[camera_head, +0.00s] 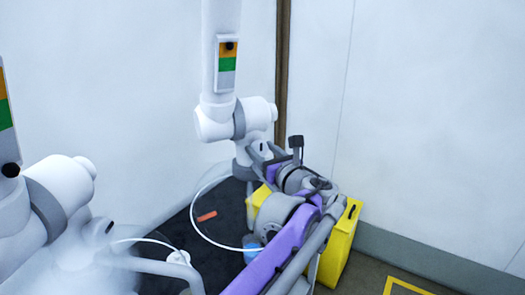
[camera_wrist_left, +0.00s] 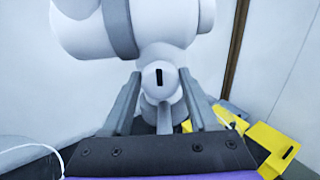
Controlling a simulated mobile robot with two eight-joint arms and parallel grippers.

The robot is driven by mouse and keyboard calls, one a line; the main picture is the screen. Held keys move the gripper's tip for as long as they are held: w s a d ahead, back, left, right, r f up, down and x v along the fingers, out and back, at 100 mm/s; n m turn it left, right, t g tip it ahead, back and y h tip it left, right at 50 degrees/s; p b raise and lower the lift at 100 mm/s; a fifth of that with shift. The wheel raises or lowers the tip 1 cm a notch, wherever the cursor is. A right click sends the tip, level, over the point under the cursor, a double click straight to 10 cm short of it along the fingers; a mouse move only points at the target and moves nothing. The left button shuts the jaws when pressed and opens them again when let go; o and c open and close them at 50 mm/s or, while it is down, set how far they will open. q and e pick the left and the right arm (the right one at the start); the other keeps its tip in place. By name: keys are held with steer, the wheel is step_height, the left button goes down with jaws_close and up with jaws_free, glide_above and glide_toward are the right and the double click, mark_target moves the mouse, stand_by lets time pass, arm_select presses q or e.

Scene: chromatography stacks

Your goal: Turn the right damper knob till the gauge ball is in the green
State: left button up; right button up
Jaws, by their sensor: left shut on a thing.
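The right stack is a white pipe with a gauge (camera_head: 227,66) showing an orange band above a green one. Its black ball (camera_head: 230,46) sits in the orange band. In the left wrist view, the right damper knob (camera_wrist_left: 158,77) is a white round cap with a dark slot standing upright. My left gripper (camera_wrist_left: 160,90) is shut on the knob, one grey finger on each side. In the head view my left gripper (camera_head: 255,157) is below the elbow of the right stack, and the knob is mostly hidden there. My right gripper is out of view.
Another gauge (camera_head: 6,120) is at the left edge, its ball below the green. A yellow container (camera_head: 340,245) stands beside my left arm. An orange piece (camera_head: 206,216) lies on the dark surface (camera_head: 212,250). A white hose (camera_head: 195,220) curves near my arm.

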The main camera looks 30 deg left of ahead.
arm_select(q)
steer(key=shift+c, duration=1.1)
steer(key=m, duration=0.5)
steer(key=shift+d, duration=0.1)
steer(key=o, duration=1.4)
steer(key=shift+c, duration=0.2)
steer(key=v, duration=1)
steer(key=shift+s+d, duration=0.25)
steer(key=shift+d, duration=0.05)
steer(key=shift+f, duration=0.15)
